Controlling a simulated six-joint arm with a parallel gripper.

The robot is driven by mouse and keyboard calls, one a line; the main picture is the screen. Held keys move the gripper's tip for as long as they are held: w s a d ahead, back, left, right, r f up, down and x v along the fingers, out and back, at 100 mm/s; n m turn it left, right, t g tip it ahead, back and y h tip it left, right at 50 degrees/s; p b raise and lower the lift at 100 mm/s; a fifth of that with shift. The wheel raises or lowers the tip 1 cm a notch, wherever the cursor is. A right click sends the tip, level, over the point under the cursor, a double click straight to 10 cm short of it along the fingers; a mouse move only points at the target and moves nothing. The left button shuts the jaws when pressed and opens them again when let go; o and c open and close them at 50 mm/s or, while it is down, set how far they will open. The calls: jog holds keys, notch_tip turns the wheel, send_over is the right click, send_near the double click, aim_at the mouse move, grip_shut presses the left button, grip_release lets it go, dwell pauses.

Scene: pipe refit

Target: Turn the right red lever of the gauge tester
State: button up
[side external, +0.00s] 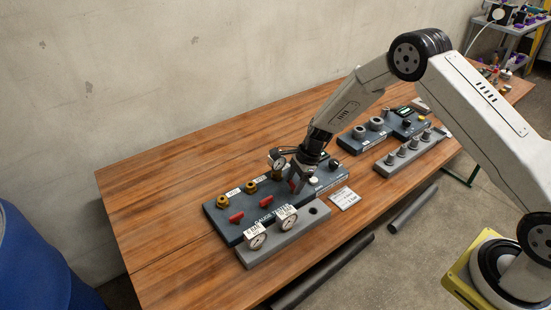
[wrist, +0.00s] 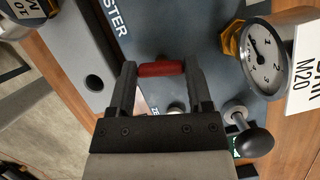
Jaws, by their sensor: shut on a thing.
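The dark blue gauge tester (side external: 222,220) lies on the wooden table, with brass fittings along its back and red levers in front of them. The left red lever (side external: 236,217) and the middle red lever (side external: 266,201) are free. My gripper (wrist: 160,69) is shut on the right red lever (wrist: 160,69), with one finger at each end of it. In the side view my gripper (side external: 297,185) points down at the tester's right part and mostly hides that lever. A round gauge (wrist: 262,60) stands upright in the brass fitting behind this lever.
In front of the tester, a grey rack (side external: 313,226) holds two gauges (side external: 257,240), with an empty hole at its right. A dark knob (wrist: 252,142) stands close to my gripper. A label card (side external: 345,198) and more fixtures (side external: 405,155) lie right. The table's left is clear.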

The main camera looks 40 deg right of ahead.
jog(key=shift+n+g, duration=0.5)
jog(key=shift+n, duration=0.7)
jog(key=o, duration=1.3)
jog(key=shift+r, duration=0.1)
jog(key=shift+v, duration=3.8)
jog(key=shift+d, duration=0.1)
